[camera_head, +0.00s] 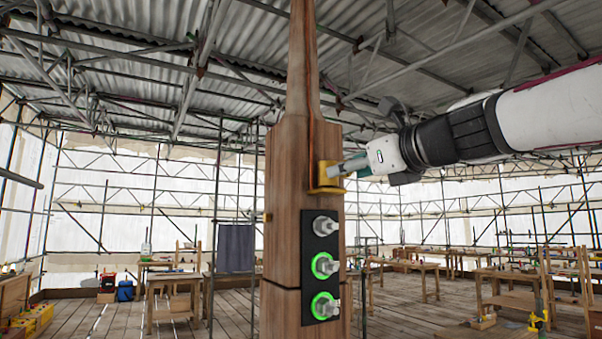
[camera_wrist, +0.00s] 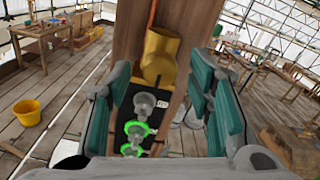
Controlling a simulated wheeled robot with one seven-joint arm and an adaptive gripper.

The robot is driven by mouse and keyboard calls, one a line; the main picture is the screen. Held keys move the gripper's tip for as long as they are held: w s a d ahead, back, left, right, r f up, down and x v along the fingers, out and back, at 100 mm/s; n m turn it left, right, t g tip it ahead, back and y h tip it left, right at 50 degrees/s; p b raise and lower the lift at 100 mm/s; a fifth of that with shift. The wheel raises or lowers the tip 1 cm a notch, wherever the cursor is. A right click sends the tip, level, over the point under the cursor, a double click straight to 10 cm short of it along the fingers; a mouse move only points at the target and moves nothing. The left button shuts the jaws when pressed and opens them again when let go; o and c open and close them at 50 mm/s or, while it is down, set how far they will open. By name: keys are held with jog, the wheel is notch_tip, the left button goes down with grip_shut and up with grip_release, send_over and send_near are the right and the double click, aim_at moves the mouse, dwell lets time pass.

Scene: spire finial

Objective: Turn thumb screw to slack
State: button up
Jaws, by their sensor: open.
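A wooden spire post (camera_head: 288,180) stands upright in the head view. A black plate (camera_head: 309,220) on its face carries three metal thumb screws in a column. The top thumb screw (camera_head: 325,225) shows no green ring; the middle thumb screw (camera_head: 325,265) and bottom thumb screw (camera_head: 325,306) have lit green rings. My gripper (camera_head: 342,170) is above the plate, by a yellow collar (camera_head: 324,184). In the wrist view my gripper (camera_wrist: 161,82) is open, with teal pads apart and nothing held. The top thumb screw (camera_wrist: 149,102) appears between the pads; I cannot tell its distance.
The yellow collar also shows in the wrist view (camera_wrist: 160,55). A cord runs up the post above it. Wooden workbenches (camera_head: 175,295) stand behind on a plank floor. A yellow bucket (camera_wrist: 27,113) sits on the floor at left. The air right of the plate looks clear.

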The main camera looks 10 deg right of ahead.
jog(key=shift+x, duration=1.2)
grip_shut()
